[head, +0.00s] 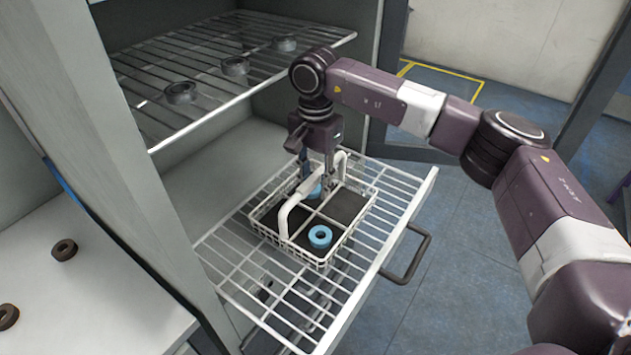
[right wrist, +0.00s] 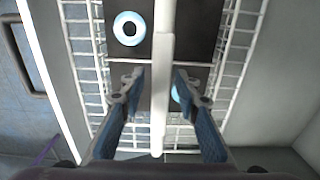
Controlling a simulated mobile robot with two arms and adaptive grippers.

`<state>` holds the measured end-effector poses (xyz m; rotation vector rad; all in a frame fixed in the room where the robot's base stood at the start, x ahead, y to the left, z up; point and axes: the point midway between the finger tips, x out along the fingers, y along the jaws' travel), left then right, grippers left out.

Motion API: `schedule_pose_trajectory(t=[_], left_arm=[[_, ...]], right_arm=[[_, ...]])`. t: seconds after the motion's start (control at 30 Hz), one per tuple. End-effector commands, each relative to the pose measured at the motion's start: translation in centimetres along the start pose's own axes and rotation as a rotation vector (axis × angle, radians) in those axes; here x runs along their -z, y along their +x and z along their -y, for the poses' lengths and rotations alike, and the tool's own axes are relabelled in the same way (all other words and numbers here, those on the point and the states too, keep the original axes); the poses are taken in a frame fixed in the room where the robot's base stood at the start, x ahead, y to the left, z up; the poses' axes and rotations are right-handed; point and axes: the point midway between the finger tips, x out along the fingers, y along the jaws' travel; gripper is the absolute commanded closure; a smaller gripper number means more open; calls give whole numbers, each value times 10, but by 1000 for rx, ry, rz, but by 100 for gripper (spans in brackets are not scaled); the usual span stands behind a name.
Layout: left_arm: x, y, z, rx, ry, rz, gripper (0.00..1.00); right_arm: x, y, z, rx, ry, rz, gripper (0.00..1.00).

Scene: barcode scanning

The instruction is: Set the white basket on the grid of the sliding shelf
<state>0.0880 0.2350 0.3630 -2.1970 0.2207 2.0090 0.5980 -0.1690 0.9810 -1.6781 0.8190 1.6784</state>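The white wire basket (head: 292,249) stands on the grid of the pulled-out sliding shelf (head: 386,251). It has a dark floor split into compartments, a raised white handle (head: 284,216), and two blue rings inside, one (head: 320,236) clear and one partly hidden by my gripper. My right gripper (head: 327,184) points down over the basket at its handle. In the right wrist view its fingers (right wrist: 159,76) stand apart, one on each side of the white handle bar (right wrist: 164,50), with gaps visible. My left gripper is not in view.
A fixed wire shelf (head: 215,60) with several dark rings sits above at the left. A black pull handle (head: 408,262) projects from the sliding shelf. Dark rings (head: 63,249) lie on the white surface at left. Blue floor is open at right.

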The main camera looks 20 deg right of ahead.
Motion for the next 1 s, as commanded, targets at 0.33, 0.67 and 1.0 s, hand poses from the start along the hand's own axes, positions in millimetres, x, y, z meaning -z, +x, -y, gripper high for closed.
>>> schedule_pose_trajectory(t=[0.33,0.67,1.0], left_arm=[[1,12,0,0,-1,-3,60],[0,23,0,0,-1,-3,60],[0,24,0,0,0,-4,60]], right_arm=[[1,-46,2,6,1,-3,70],[0,-109,1,3,2,-1,70],[0,-123,0,0,-1,0,70]])
